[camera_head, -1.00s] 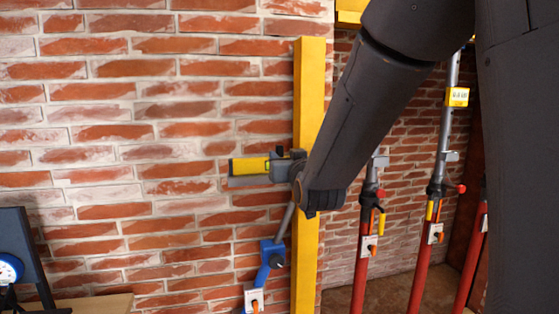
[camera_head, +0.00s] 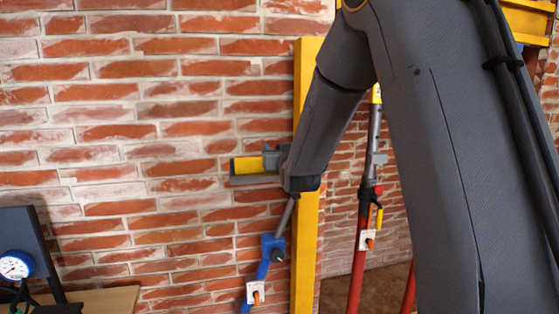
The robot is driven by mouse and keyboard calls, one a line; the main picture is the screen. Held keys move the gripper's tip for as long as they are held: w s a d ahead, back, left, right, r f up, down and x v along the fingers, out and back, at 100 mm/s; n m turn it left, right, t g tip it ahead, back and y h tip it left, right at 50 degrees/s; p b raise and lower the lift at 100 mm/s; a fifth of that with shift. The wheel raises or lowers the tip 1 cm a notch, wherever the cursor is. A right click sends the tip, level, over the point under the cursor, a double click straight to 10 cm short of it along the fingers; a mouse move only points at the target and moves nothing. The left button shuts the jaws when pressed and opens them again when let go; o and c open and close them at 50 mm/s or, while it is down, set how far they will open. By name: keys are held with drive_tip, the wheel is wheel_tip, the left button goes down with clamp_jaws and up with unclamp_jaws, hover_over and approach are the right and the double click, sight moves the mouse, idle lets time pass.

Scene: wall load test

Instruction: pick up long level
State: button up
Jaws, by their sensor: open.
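A short yellow piece (camera_head: 249,166) with a dark mark near its right end shows in front of the brick wall, left of the upright yellow beam; it looks like part of the long level. The rest of it is hidden or seen end-on. My gripper (camera_head: 256,165) is at this piece, reaching in from the right, with grey jaw parts above and below it. The jaws are open around or beside it; I cannot tell whether they touch it. My forearm passes in front of the yellow beam.
The upright yellow beam (camera_head: 305,235) stands against the brick wall (camera_head: 150,110). A slanted strut with a blue clamp (camera_head: 271,249) is just below my gripper. Red props (camera_head: 359,265) stand at right, partly behind my arm. A dial gauge (camera_head: 14,265) and wooden tabletop (camera_head: 108,299) are lower left.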

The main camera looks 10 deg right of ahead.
drive_tip(key=shift+w, duration=0.25)
drive_tip(key=shift+c, duration=0.5)
clamp_jaws()
